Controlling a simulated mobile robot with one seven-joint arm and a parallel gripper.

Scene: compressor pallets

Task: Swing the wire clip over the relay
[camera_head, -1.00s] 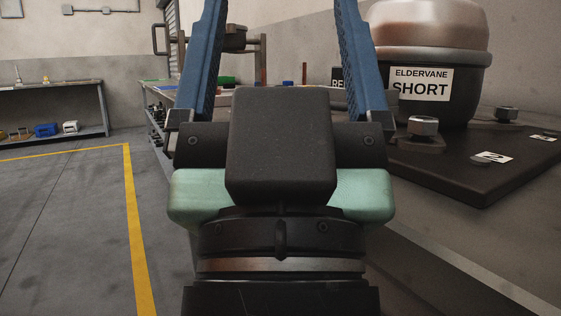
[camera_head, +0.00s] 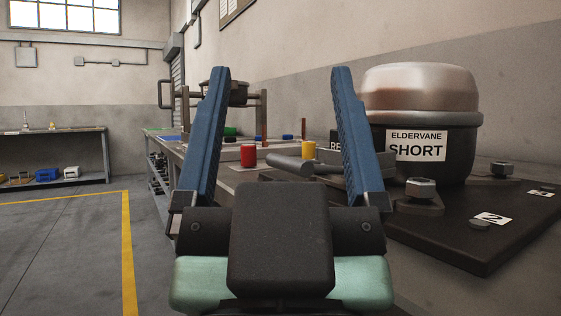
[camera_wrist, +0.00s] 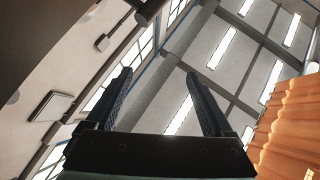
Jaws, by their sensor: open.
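My gripper (camera_head: 276,130) is open and empty, with its two blue fingers spread wide and pointing up and forward in the head view. Its fingers also show in the wrist view (camera_wrist: 160,95), against the ceiling. To its right stands the compressor (camera_head: 424,112), a dark body with a copper-coloured dome and a label reading ELDERVANE SHORT. It is apart from my right finger, which partly overlaps its left side in the picture. I cannot make out the wire clip or the relay in either view.
The compressor stands on a dark plate (camera_head: 455,240) with bolts and a numbered tag (camera_head: 492,218). A red cylinder (camera_head: 248,155) and a yellow cylinder (camera_head: 308,151) stand on the bench behind my fingers. A far-left table (camera_head: 60,130) holds small items. Open floor lies at left.

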